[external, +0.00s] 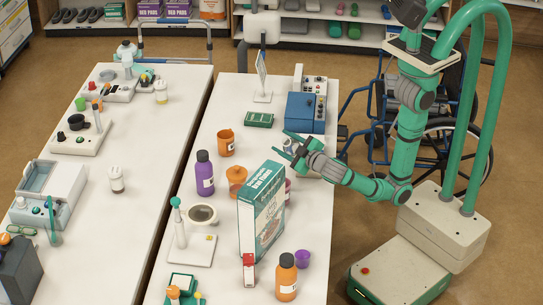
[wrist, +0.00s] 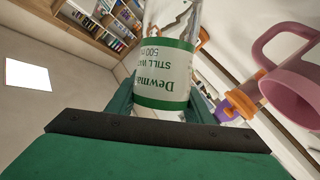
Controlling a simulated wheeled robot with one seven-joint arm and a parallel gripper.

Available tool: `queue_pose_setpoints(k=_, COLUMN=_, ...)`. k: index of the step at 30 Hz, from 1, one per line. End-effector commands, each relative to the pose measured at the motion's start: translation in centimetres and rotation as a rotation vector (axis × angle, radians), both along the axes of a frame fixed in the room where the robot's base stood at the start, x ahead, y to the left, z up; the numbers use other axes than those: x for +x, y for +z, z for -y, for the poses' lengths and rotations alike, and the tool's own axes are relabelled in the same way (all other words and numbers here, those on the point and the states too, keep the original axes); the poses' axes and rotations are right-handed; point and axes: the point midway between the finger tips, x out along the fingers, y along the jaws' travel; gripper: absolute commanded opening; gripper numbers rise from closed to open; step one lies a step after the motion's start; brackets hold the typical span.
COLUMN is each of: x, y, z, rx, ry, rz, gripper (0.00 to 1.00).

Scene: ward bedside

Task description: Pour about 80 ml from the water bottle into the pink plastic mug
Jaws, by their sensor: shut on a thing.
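The water bottle (wrist: 165,75) is clear, with a green and white "Still Water" label. It fills the middle of the wrist view, between the fingers of my gripper (wrist: 160,106), which is shut on it. In the external view my gripper (external: 291,147) is over the right table, behind the tall box; the clear bottle is hard to make out there. The pink plastic mug (wrist: 292,82) is at the right of the wrist view, beside the bottle and apart from it, handle toward the top. In the external view only a pinkish sliver (external: 287,187) shows behind the box, perhaps the mug.
A tall teal and white box (external: 261,212) stands close to my gripper. Around it are a purple bottle (external: 204,173), an orange mug (external: 226,142), an orange bottle (external: 286,277) and a purple cup (external: 302,257). A blue device (external: 304,112) stands behind my gripper.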

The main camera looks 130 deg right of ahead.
Motion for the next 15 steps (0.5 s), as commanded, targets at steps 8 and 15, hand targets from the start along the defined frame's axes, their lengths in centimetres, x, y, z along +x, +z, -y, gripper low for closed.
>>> queue_pose_setpoints(k=8, x=-0.6, y=-0.9, z=0.3, rx=-0.079, ry=-0.001, rz=-0.163, gripper=0.17)
queue_pose_setpoints(k=15, x=-1.1, y=-2.0, z=0.5, rx=-0.145, ry=-0.001, rz=-0.305, gripper=0.17)
